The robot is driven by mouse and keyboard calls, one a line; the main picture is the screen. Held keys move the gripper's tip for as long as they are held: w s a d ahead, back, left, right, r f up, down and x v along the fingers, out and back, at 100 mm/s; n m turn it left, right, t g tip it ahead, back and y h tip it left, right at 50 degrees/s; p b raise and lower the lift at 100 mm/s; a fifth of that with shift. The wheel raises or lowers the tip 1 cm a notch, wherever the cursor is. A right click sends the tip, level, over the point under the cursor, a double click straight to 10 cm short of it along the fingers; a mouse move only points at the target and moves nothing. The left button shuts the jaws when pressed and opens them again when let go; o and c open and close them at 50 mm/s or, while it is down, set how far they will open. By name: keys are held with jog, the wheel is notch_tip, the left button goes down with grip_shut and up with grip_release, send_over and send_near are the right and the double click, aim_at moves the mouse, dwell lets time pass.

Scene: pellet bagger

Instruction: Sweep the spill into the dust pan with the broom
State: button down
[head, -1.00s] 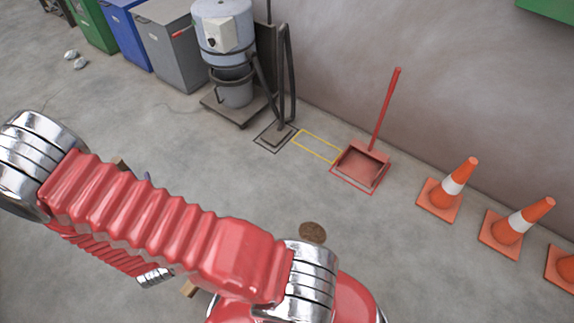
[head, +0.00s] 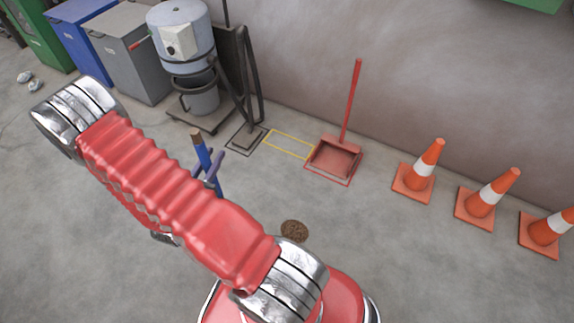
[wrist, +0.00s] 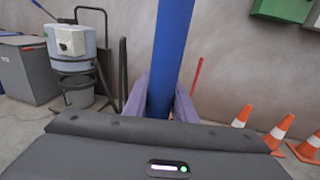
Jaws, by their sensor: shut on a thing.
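The spill is a brown round patch (head: 294,231) on the floor, just right of my red arm in the head view. The red dust pan (head: 334,156) stands against the wall inside a red floor outline, its long handle upright. My gripper (head: 211,182) is shut on a blue shaft with a wooden end, which I take to be the broom (head: 202,152). The shaft also stands upright between the purple fingers (wrist: 160,98) in the wrist view. The broom's head is hidden behind my arm.
Several orange cones, one of them here (head: 420,172), stand along the wall at the right. An industrial vacuum (head: 184,40) and bins, including a grey one (head: 125,50), stand at the back left. A yellow floor outline (head: 289,145) is empty. The floor between spill and pan looks clear.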

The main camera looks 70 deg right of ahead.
jog(key=s+d+f+m+g+y, duration=0.1)
jog(key=s+d+m+g, duration=0.2)
jog(key=s, duration=0.4)
jog(key=s+d+f+m+g+y, duration=0.1)
jog(key=s+d+m+g, duration=0.1)
jog(key=s+g, duration=0.3)
jog(key=s+d+m+g+y, duration=0.2)
jog(key=s+d+m+g, duration=0.1)
jog(key=s, duration=0.7)
jog(key=shift+d+f+m+g, duration=0.3)
jog(key=shift+f+m+g, duration=0.15)
jog(key=shift+g, duration=0.55)
jog(key=shift+d, duration=0.15)
